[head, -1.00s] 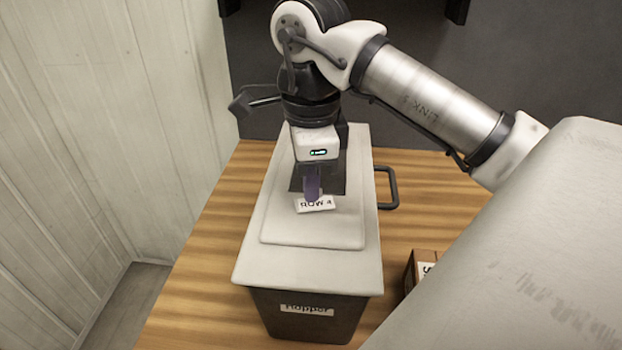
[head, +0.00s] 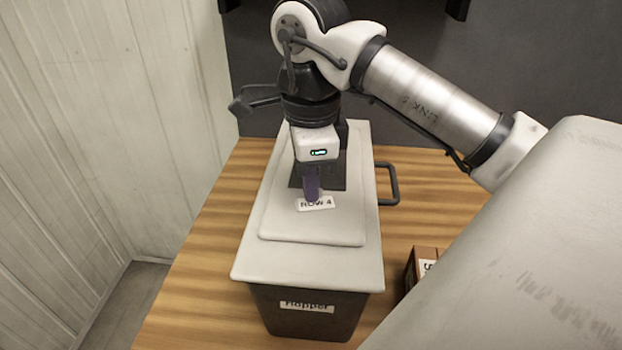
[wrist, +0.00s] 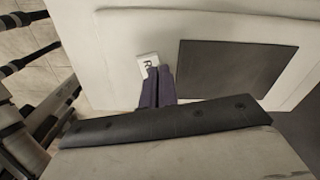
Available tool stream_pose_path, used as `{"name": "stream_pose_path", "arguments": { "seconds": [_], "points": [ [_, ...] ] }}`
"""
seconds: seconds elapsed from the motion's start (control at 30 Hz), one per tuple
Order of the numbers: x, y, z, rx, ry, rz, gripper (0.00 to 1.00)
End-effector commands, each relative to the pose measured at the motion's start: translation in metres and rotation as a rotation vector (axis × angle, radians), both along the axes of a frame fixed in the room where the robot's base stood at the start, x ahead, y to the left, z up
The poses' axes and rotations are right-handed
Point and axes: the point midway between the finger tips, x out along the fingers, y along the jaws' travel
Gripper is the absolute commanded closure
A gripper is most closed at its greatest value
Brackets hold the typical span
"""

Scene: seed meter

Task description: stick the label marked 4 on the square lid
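The label marked ROW 4 (head: 316,205) is a small white card at the fingertips, over the square lid (head: 285,227). The lid is the pale raised plate on top of the dark Hopper box. The label looks flat against the lid, though any thin gap under it cannot be made out. My gripper (head: 312,197) points down with its purple fingers together on the label's back edge. In the wrist view the label (wrist: 146,63) shows just left of the fingertips (wrist: 159,70), with one letter visible and the rest hidden.
A dark square patch (wrist: 235,68) lies on the lid behind the fingers. The Hopper box (head: 315,323) stands on a striped wooden table (head: 200,275). A dark handle (head: 391,183) sticks out at its right. A small brown box (head: 413,268) stands right, partly hidden by my arm.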

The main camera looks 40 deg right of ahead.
Motion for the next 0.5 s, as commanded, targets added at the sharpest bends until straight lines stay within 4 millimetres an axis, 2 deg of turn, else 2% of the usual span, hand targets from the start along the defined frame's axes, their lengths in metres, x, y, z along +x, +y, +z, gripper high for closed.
{"name": "stream_pose_path", "arguments": {
  "seconds": [0.23,0.43,0.5],
  "points": [
    [-0.0002,0.0001,-0.0004,0.001,0.001,0.000,1.00],
    [-0.0001,0.0001,-0.0003,0.001,0.001,0.000,0.75],
    [-0.0001,0.0001,-0.0003,0.001,0.001,0.000,0.73]
  ]
}}
